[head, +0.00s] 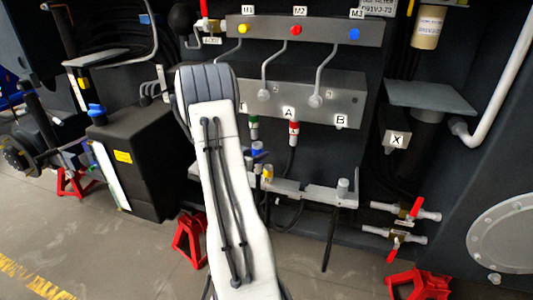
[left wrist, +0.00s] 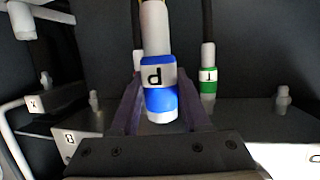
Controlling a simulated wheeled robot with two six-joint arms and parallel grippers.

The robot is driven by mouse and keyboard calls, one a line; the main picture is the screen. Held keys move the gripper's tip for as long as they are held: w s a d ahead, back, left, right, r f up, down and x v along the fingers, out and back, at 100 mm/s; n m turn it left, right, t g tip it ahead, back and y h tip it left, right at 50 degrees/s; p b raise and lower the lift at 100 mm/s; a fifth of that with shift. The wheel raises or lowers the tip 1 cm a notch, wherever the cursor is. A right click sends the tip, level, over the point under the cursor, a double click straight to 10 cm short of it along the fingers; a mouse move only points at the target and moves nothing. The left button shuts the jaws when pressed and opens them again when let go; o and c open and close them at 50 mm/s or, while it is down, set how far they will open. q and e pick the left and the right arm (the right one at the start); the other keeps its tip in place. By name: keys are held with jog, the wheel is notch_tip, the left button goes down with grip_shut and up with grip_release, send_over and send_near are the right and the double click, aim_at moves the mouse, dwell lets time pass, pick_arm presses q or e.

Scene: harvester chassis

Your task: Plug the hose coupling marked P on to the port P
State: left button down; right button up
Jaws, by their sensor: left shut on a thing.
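The hose coupling P (left wrist: 160,75), white with blue bands and a label that reads upside down, sits between the fingers of my left gripper (left wrist: 160,115) in the left wrist view. The fingers are shut on it. In the head view its blue part (head: 257,149) shows just right of my white arm, below the grey port block (head: 350,92). My arm covers the block's left end, and I cannot make out port P there. The coupling appears apart from the block, though its far end is hidden. My right gripper is not in view.
A green-banded coupling T (left wrist: 208,82) stands close beside P. A red-banded coupling (head: 294,128) hangs at port A; port B (head: 340,125) looks bare. A grey rack bar (head: 310,192) with a yellow-banded piece (head: 267,173) lies below. A black box (head: 135,165) stands left.

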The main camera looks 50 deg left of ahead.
pick_arm(q)
jog(key=s+a+p, duration=0.2)
jog(key=s+a, duration=0.4)
jog(key=a, duration=0.3)
jog(key=s+a+p, duration=0.2)
jog(key=s+a, duration=0.5)
jog(key=a, duration=0.3)
jog(key=shift+s+a, duration=0.15)
jog(key=shift+s, duration=0.05)
dwell(0.3)
notch_tip(320, 180, down, 2)
jog(key=shift+w+f+b, duration=0.1)
jog(key=shift+b, duration=0.3)
